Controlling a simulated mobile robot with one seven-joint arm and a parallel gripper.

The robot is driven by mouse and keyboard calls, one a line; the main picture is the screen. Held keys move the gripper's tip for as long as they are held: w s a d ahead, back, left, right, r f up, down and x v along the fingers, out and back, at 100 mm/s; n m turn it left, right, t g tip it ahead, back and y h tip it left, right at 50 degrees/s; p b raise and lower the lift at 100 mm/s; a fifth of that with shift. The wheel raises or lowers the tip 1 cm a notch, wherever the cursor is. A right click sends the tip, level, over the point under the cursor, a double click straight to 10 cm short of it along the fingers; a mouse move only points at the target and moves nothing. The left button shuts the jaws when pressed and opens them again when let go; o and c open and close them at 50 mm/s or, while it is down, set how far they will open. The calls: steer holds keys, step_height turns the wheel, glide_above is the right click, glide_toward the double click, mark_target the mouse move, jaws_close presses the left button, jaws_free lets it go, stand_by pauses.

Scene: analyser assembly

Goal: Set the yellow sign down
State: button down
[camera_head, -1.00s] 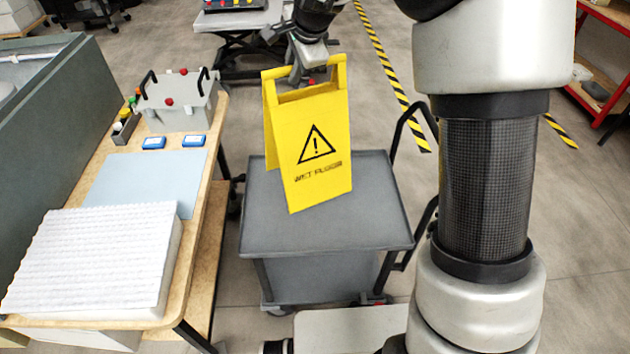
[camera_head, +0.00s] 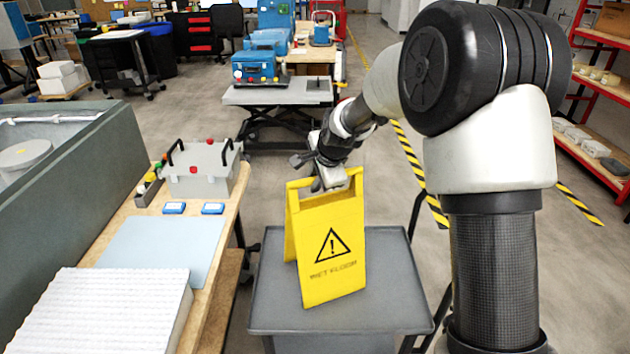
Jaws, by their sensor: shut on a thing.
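The yellow sign (camera_head: 331,243) is a folding wet-floor board with a black warning triangle. It stands slightly tilted in the picture, over the grey cart top (camera_head: 285,312). I cannot tell whether its lower edge touches the cart. My gripper (camera_head: 328,183) is at the sign's top handle and shut on it, reaching from behind and above. The fingertips are partly hidden by the sign's top edge.
A wooden workbench (camera_head: 205,300) on the left holds a white ribbed block (camera_head: 100,305), a blue-grey mat and a grey case (camera_head: 200,170). A lift table (camera_head: 280,95) stands behind the cart. Red shelves (camera_head: 600,95) are at right. Floor shows between.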

steer(key=c, duration=1.7)
jaws_free()
steer(key=shift+o, duration=0.2)
